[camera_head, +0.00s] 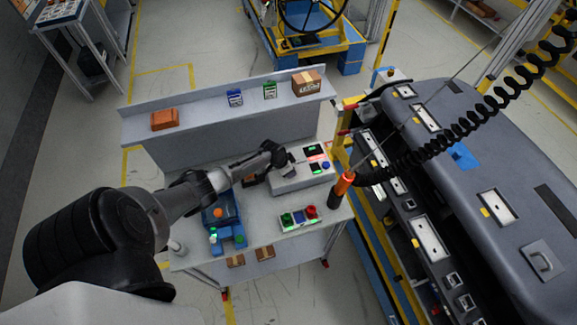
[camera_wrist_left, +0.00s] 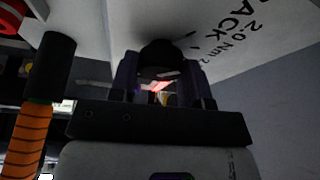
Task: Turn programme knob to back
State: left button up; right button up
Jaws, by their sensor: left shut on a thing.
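The pale control box (camera_head: 300,180) stands at the right end of the bench, with small red-lit and dark displays on top. My left gripper (camera_head: 283,160) reaches over its left part and hides the knob in the head view. In the left wrist view, a dark round programme knob (camera_wrist_left: 160,52) sits between the two fingers of my left gripper (camera_wrist_left: 160,82), which is shut on it. Printed lettering (camera_wrist_left: 235,30), including what reads as "ACK" and "20 Nm", shows beside the knob. The knob's pointer direction cannot be seen. My right gripper is not in view.
An orange-handled tool (camera_head: 343,186) hangs from a coiled black cable right of the box. A blue holder (camera_head: 222,212) and a small button panel (camera_head: 299,219) stand on the bench front. A shelf (camera_head: 200,112) with boxes is behind. The dashboard module (camera_head: 470,165) stands right.

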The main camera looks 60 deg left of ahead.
pick_arm(q)
jog(key=shift+r+n+p, duration=0.15)
jog(key=shift+n+p, duration=0.2)
jog(key=shift+n, duration=0.25)
jog(key=shift+y, duration=0.3)
jog(key=o, duration=0.9)
jog(key=shift+s+r, duration=0.2)
jog(key=shift+r, duration=0.1)
jog(key=shift+p+v, duration=0.85)
jog(key=shift+v, duration=5.6)
